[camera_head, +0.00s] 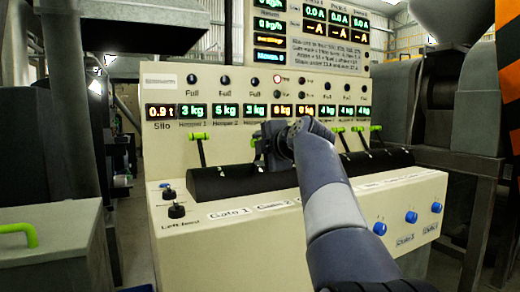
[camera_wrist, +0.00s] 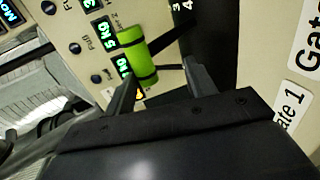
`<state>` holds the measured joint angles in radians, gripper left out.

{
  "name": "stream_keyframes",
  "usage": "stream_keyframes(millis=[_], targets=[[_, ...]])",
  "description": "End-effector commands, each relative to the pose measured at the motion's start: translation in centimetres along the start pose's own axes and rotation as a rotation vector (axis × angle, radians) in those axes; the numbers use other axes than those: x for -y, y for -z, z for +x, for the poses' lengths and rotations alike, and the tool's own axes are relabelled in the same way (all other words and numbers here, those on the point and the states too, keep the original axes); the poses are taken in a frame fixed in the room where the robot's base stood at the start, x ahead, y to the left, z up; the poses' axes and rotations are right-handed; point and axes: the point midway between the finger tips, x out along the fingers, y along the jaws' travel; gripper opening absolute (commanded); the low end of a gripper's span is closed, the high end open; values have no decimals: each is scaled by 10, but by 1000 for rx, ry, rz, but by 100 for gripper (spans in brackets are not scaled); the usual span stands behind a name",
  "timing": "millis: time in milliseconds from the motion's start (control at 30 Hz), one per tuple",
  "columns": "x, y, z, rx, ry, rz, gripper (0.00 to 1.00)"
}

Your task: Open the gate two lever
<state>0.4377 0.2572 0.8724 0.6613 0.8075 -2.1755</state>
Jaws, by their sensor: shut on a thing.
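The control panel has a row of levers with green handles. The gate two lever (camera_head: 253,142) is mostly hidden behind my gripper (camera_head: 262,146) in the head view; only a bit of green shows at its left side. In the wrist view a green handle with dark bands (camera_wrist: 137,55) lies at the tips of my gripper (camera_wrist: 158,76). My gripper is shut on this lever. The exact contact is partly hidden. The gate one lever (camera_head: 199,136) stands to the left, tilted, its green handle free.
More green-handled levers (camera_head: 358,129) stand right of my arm. Black curved lever housings (camera_head: 228,180) run along the panel. Below are black knobs (camera_head: 177,211) and blue knobs (camera_head: 380,228). A grey box with a green handle (camera_head: 60,225) stands at left.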

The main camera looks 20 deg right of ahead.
Motion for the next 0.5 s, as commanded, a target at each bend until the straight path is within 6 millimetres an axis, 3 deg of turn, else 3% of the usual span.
stream_keyframes(millis=[500], targets=[[0, 0, -91, 4, -1, 0, 44]])
